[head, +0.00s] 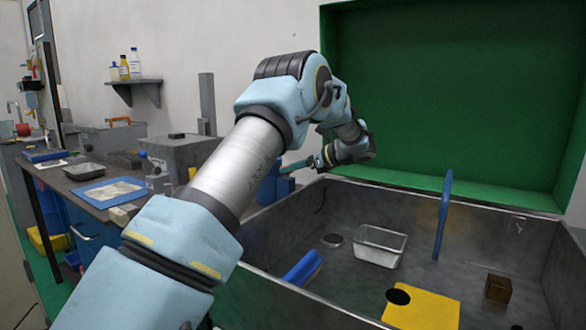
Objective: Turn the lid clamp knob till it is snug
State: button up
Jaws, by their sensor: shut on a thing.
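My forearm hides part of this fixture. I cannot make out a lid or a clamp knob clearly, nor whether the teal piece is the knob.
A cluttered bench (85,178) stands at left, and a green panel (450,95) behind.

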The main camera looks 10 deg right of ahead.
grip_shut()
jog(key=shift+f+b, duration=0.15)
jog(key=shift+b, duration=0.75)
jog(key=m+t+h+b, duration=0.1)
jog(key=m+h+b, duration=0.1)
jog(key=b, duration=0.2)
jog(key=m+t+h+b, duration=0.1)
jog(key=m+h+b, duration=0.1)
jog(key=b, duration=0.2)
jog(key=a+m+t+h+b, duration=0.1)
jog(key=m+h+b, duration=0.1)
jog(key=b, duration=0.3)
jog(key=shift+s+a+f+t, duration=0.1)
jog(key=shift+s+f+t, duration=0.1)
jog(key=shift+s+t, duration=0.15)
jog(key=m+h+b, duration=0.2)
jog(key=h, duration=0.1)
jog(key=m+h+b, duration=0.1)
jog(key=m+h, duration=0.1)
jog(key=shift+a+r+b, duration=0.25)
jog(key=shift+a+b, duration=0.05)
jog(key=shift+r+m, duration=0.1)
jog(key=shift+m, duration=0.2)
